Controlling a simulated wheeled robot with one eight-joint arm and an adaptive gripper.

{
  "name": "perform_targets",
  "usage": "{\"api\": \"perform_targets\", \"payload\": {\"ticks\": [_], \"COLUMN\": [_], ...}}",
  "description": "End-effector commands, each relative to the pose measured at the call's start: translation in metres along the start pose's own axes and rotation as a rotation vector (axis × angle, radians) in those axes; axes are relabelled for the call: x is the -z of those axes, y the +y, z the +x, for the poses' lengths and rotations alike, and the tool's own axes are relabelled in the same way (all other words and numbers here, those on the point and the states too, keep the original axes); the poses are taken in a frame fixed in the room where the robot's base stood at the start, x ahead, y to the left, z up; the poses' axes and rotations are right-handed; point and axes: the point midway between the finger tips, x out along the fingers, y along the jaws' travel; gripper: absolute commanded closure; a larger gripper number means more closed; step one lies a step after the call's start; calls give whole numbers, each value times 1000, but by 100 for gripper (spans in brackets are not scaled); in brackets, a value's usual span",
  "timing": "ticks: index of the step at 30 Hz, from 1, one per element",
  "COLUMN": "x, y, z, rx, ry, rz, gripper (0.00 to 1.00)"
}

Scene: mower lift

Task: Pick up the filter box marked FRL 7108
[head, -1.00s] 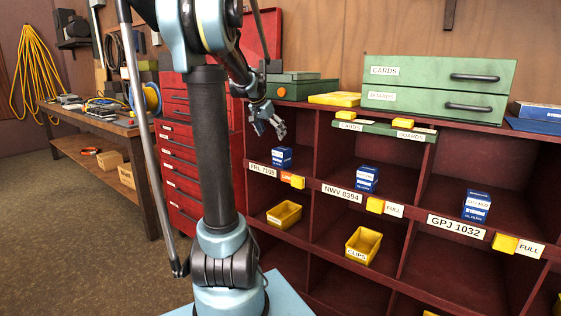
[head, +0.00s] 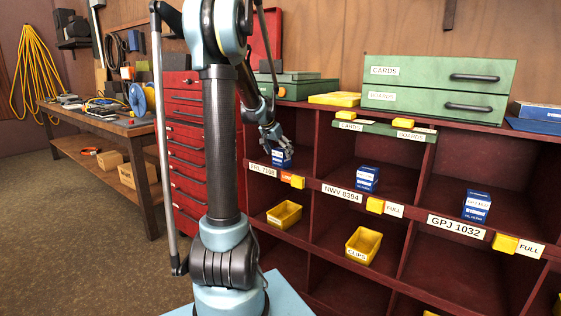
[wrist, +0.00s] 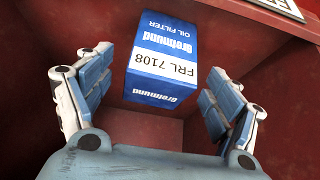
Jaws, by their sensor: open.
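The filter box marked FRL 7108 (wrist: 163,62) is blue and white and stands in the wrist view between and beyond my two open fingers. In the head view the same box (head: 281,158) sits in the left compartment of the dark red shelf, above the label FRL 7108 (head: 262,170). My gripper (head: 273,143) is at that compartment, close above the box and partly covering it. In the wrist view my gripper (wrist: 158,105) is open, with a finger on each side of the box and gaps to it.
Similar blue boxes stand in the compartments labelled NWV 8394 (head: 367,179) and GPJ 1032 (head: 477,206). A yellow tag block (head: 297,182) sits on the shelf edge beside the box. Compartment walls (head: 316,150) border the space. Yellow bins (head: 284,214) stand below.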

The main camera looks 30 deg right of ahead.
Motion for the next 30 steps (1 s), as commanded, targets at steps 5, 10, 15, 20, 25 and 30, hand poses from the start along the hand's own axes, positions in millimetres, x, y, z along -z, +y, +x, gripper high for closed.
{"api": "perform_targets", "payload": {"ticks": [5, 10, 15, 20, 25, 30], "x": [2, 1, 1, 1, 1, 1], "y": [0, 0, 1, 0, 0, 0], "z": [23, 39, 41, 41, 41, 40], "rx": [0, 0, 0, 0, 0, 0], "ry": [0, 0, 0, 0, 0, 0], "rz": [0, 1, 0, 0, 0, 0], "gripper": [16, 16, 16, 34, 73, 77]}}
